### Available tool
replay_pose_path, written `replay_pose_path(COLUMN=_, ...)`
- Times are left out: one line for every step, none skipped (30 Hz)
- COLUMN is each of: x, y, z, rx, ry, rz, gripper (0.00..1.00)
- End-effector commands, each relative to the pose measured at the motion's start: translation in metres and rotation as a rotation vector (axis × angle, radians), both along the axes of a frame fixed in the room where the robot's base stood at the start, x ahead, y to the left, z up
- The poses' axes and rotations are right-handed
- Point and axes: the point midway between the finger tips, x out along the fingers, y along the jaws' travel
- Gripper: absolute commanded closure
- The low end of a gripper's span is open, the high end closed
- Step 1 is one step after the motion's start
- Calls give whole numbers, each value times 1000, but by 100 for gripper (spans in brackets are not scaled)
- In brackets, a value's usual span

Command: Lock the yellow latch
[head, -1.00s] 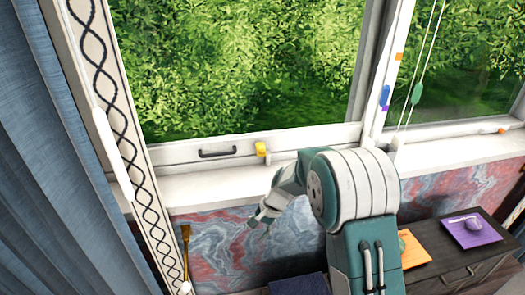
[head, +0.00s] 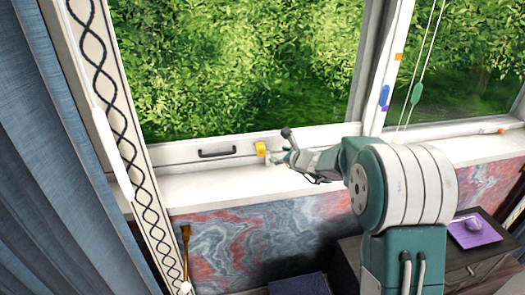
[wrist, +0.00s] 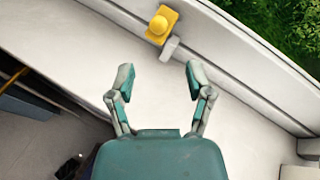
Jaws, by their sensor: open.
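The yellow latch (head: 261,149) is on the lower rail of the white window frame, right of a dark handle. In the wrist view the yellow latch (wrist: 161,25) shows a round knob on a square plate, with a small pale block (wrist: 169,49) just below it. My gripper (head: 276,157) is just right of the latch, over the sill. In the wrist view my gripper (wrist: 159,79) is open and empty, its two fingers spread and pointing toward the frame. The latch and block lie beyond the fingertips, apart from them.
The white sill (head: 200,187) is mostly clear. A dark handle (head: 217,153) is fixed to the rail left of the latch. A brush (head: 186,245) hangs below at the left. A dark cabinet with a purple item (head: 473,232) stands at lower right. A blue curtain (head: 45,170) hangs at left.

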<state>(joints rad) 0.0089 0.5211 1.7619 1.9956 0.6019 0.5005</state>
Motion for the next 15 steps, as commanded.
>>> replay_pose_path(x=4, y=4, z=-4, rx=0, ry=2, rz=2, gripper=34)
replay_pose_path(x=7, y=6, z=-6, rx=-2, ry=3, rz=3, gripper=34)
replay_pose_path(x=12, y=9, z=-8, rx=-2, ry=2, rz=4, gripper=34)
replay_pose_path(x=16, y=13, z=-10, rx=-2, ry=3, rz=5, gripper=34)
replay_pose_path(x=20, y=16, z=-12, rx=-2, ry=2, rz=6, gripper=34)
replay_pose_path(x=26, y=19, z=-15, rx=-2, ry=2, rz=6, gripper=34)
replay_pose_path(x=31, y=22, z=-17, rx=-2, ry=2, rz=6, gripper=34)
replay_pose_path(x=35, y=25, z=-19, rx=-3, ry=1, rz=6, gripper=34)
replay_pose_path(x=40, y=29, z=-22, rx=-3, ry=1, rz=6, gripper=34)
replay_pose_path(x=45, y=32, z=-23, rx=-4, ry=1, rz=7, gripper=34)
replay_pose_path(x=49, y=35, z=-26, rx=-3, ry=1, rz=6, gripper=34)
replay_pose_path(x=54, y=38, z=-28, rx=-3, ry=1, rz=6, gripper=34)
replay_pose_path(x=58, y=40, z=-30, rx=-3, ry=1, rz=6, gripper=34)
replay_pose_path(x=62, y=43, z=-31, rx=-3, ry=1, rz=6, gripper=34)
replay_pose_path(x=66, y=45, z=-33, rx=-4, ry=0, rz=6, gripper=34)
